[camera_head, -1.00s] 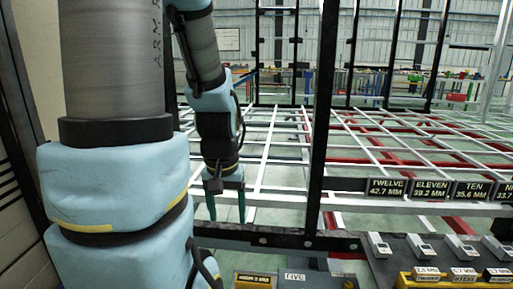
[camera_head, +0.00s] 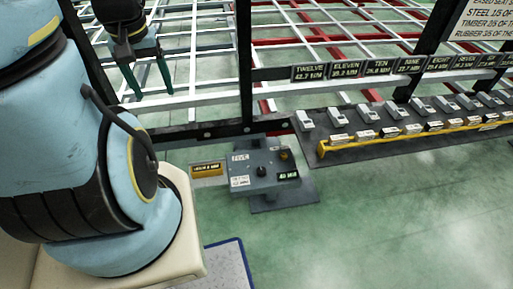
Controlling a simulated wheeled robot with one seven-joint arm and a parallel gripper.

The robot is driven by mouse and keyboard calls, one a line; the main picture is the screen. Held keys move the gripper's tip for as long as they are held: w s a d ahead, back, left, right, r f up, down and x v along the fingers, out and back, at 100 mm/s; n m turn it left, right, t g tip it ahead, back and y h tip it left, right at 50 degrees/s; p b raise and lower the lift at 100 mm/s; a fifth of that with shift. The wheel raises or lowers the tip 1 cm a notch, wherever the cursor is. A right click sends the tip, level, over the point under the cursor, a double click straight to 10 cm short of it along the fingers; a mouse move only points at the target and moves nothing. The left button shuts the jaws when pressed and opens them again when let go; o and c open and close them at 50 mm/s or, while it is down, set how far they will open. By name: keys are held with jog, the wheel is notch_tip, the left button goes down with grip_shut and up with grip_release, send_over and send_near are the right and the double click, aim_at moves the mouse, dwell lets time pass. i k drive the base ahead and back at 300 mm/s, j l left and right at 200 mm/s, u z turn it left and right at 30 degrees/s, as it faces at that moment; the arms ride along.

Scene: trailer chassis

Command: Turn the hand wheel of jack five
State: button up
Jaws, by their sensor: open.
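A grey panel (camera_head: 270,159) with a small plate that seems to read FIVE (camera_head: 240,157) stands low, just in front of the frame's near rail. A small black round knob (camera_head: 261,171) sits on it; I cannot tell whether this is the hand wheel of jack five. My gripper (camera_head: 153,96) hangs at the upper left, over the white grid frame, its two dark green fingers apart and empty. It is up and to the left of the panel in the picture, clear of it.
A black post (camera_head: 245,65) stands between my gripper and the row of number signs (camera_head: 310,72). Right of the panel, a dark bench (camera_head: 400,122) holds several grey devices and a yellow rack (camera_head: 345,147) of labelled blocks. Green floor (camera_head: 390,220) in front is clear.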

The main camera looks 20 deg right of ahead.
aim_at(261, 171)
jog(key=i+j, duration=0.5)
jog(key=j, duration=0.25)
jog(key=i+j, duration=0.2)
jog(key=j, duration=0.15)
